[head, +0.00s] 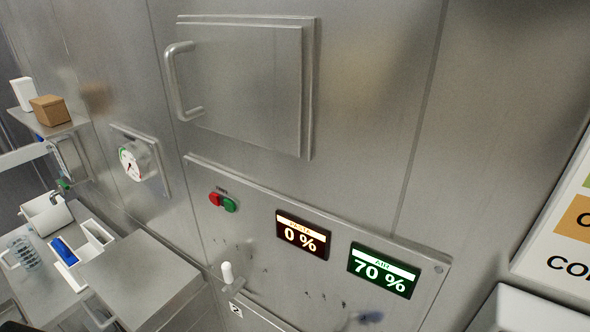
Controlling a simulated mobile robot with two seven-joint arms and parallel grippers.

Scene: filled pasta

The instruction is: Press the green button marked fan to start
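A green button (230,205) sits on the steel control panel (330,285) on the wall, left of the displays. A red button (214,199) is right beside it on its left. A small label above the two buttons is too small to read, so I cannot confirm the word fan. Nothing covers either button. Neither of my grippers shows in the head view.
A dark display (302,236) reads 0 % and a green display (383,271) reads 70 %. A white-knobbed lever (227,272) stands below the buttons. A handled hatch (245,85) is above. A gauge (132,163) and a steel counter (150,275) are left.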

